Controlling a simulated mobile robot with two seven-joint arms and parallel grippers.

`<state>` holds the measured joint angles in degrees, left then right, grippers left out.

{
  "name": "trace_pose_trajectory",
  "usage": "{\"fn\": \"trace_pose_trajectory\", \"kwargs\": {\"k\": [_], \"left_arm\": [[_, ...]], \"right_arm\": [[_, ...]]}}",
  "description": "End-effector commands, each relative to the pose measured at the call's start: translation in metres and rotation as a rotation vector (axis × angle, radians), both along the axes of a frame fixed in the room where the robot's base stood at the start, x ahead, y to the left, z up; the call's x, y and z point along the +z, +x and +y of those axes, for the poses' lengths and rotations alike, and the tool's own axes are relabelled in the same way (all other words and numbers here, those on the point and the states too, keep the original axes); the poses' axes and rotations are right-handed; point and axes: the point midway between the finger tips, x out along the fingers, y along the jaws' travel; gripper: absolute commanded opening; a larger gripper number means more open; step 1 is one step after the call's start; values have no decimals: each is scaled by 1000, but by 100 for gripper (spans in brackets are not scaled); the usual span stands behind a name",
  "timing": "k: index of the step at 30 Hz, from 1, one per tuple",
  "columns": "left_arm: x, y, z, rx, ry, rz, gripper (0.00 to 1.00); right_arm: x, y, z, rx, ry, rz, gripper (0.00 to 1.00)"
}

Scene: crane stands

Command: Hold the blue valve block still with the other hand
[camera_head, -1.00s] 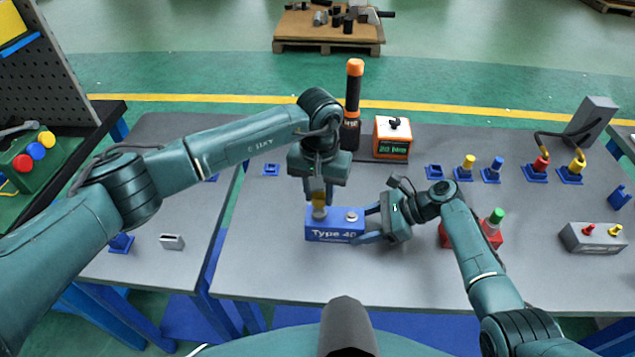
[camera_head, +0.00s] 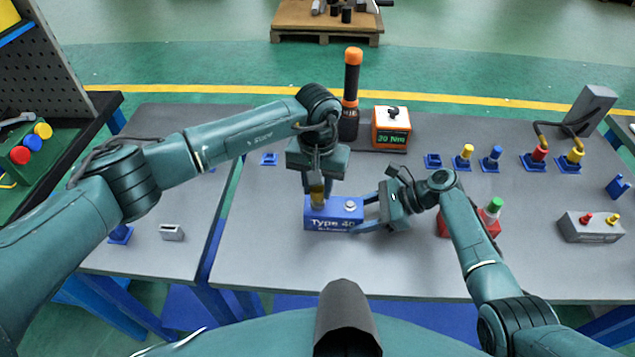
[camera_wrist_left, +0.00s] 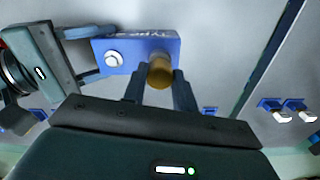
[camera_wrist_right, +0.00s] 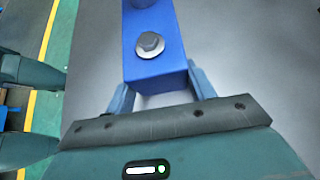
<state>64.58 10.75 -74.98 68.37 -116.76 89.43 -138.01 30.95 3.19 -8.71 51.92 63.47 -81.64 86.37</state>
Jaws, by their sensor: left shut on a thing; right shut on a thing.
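The blue valve block (camera_head: 335,223), marked "Type 40", sits upright on the grey table. A silver round fitting (camera_head: 350,205) shows on its top right; it also shows in the left wrist view (camera_wrist_left: 113,58). My left gripper (camera_head: 317,190) points down over the block's left end, shut on a brass-yellow cylinder (camera_wrist_left: 160,75). The cylinder stands at the block's top; the exact contact below it is hidden. My right gripper (camera_head: 370,214) comes from the right, shut on the block's right end. In the right wrist view its fingers lie along both sides of the block (camera_wrist_right: 155,55).
A red block with a green knob (camera_head: 492,208) is beside my right arm. Blue stands with coloured plugs line the back right. The table front is clear.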

Motion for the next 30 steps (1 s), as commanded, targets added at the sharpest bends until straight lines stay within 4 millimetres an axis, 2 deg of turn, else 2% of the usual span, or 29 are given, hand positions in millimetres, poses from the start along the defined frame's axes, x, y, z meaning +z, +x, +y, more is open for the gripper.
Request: {"fn": "trace_pose_trajectory", "kwargs": {"k": [20,30], "left_arm": [[-13,0,0,-14,0,0,2],[-13,1,1,-413,1,-1,2]], "right_arm": [[0,0,-1,-1,-2,1,24],[0,0,-1,-1,-2,0,24]]}}
